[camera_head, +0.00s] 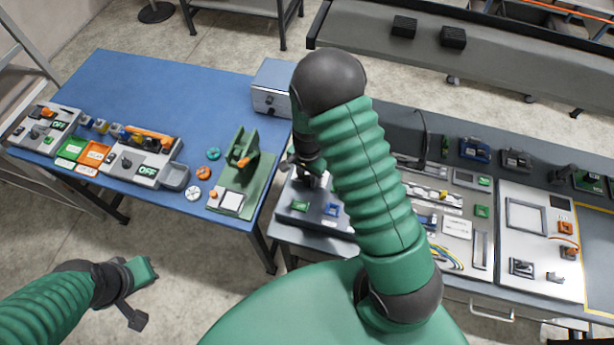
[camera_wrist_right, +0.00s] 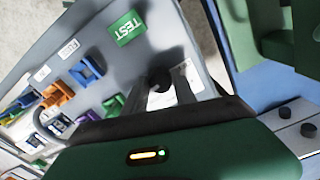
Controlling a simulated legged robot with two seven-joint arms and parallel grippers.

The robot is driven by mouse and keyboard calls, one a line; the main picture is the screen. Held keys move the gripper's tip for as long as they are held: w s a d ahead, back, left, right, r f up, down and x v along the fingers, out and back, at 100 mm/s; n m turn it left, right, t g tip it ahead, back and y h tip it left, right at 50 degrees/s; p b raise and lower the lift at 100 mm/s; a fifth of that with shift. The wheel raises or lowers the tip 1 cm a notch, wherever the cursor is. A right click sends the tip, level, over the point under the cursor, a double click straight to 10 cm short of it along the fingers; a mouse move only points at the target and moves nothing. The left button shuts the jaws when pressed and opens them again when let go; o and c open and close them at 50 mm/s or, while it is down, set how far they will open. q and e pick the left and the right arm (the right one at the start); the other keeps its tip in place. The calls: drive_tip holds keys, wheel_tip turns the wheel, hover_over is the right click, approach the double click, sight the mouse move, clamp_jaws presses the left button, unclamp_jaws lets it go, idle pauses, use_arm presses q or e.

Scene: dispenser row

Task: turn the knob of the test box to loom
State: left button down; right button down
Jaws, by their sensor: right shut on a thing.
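The test box is a grey panel (camera_wrist_right: 100,60) with a green TEST label (camera_wrist_right: 126,28) in the right wrist view. Its dark round knob (camera_wrist_right: 160,83) sits between the fingertips of my right gripper (camera_wrist_right: 165,92), which is shut on it. A white label (camera_wrist_right: 186,76) lies beside the knob; its print is too small and partly covered to read. In the head view my right gripper (camera_head: 307,168) is over the grey box (camera_head: 297,215), mostly hidden by my arm. My left gripper (camera_head: 140,270) hangs low over the floor, away from the tables; its jaws do not show clearly.
Coloured connectors in blue (camera_wrist_right: 85,72), orange (camera_wrist_right: 58,95) and purple (camera_wrist_right: 88,133) stand on the panel. A green fixture (camera_head: 243,165) is on the blue table (camera_head: 165,95), left of the box. A grey box with knobs (camera_head: 272,85) stands behind. The blue table's middle is clear.

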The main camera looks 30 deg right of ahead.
sight(309, 177)
drive_tip(key=shift+w+d, duration=0.2)
idle(0.6)
drive_tip(key=c, duration=1.2)
unclamp_jaws()
drive_tip(key=shift+o, duration=0.9)
drive_tip(key=shift+d+f, duration=0.1)
drive_tip(key=shift+d, duration=0.05)
drive_tip(key=shift+r, duration=0.2)
use_arm(q)
drive_tip(key=shift+w+d+f+b, duration=0.1)
drive_tip(key=shift+d+f+b, duration=0.05)
drive_tip(key=shift+f+b, duration=0.35)
drive_tip(key=shift+w+d+f+b, duration=0.1)
drive_tip(key=shift+f+b, duration=0.4)
use_arm(e)
wheel_tip(309, 177, up, 16)
drive_tip(key=shift+r, duration=0.15)
drive_tip(key=shift+w, duration=0.15)
